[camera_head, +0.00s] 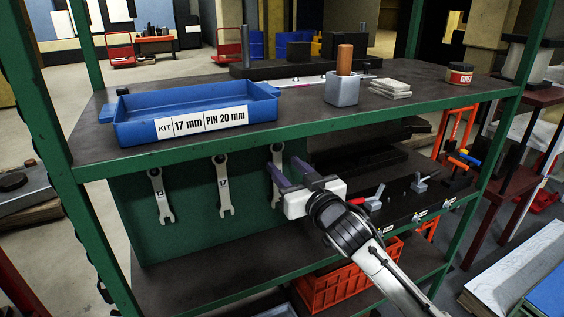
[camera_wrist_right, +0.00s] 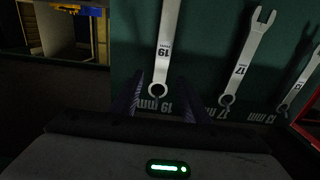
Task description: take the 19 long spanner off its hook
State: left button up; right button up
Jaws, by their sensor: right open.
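The 19 spanner (camera_head: 277,156) hangs on the green back panel (camera_head: 195,235) under the shelf, partly hidden by my right gripper (camera_head: 285,171). In the right wrist view its shank (camera_wrist_right: 166,45) carries the number 19, and its ring end lies between my right gripper's two fingers (camera_wrist_right: 162,98) as seen. The fingers are apart and hold nothing. I cannot tell how far they are from the spanner in depth. The hook itself is not clear. My left gripper is not in view.
The 17 spanner (camera_head: 224,187) and the 13 spanner (camera_head: 160,194) hang to the left. Above are a blue kit tray (camera_head: 195,112) and the green shelf edge (camera_head: 330,124). Tools (camera_head: 420,184) lie on the black surface at right. An orange crate (camera_head: 335,287) sits below.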

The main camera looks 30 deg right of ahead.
aim_at(278, 157)
jog(key=shift+w+d, duration=0.1)
jog(key=shift+w, duration=1.45)
grip_shut()
jog(key=shift+r, duration=0.15)
jog(key=shift+s+r+p, duration=0.15)
jog(key=shift+s+p, duration=0.05)
jog(key=shift+p, duration=0.35)
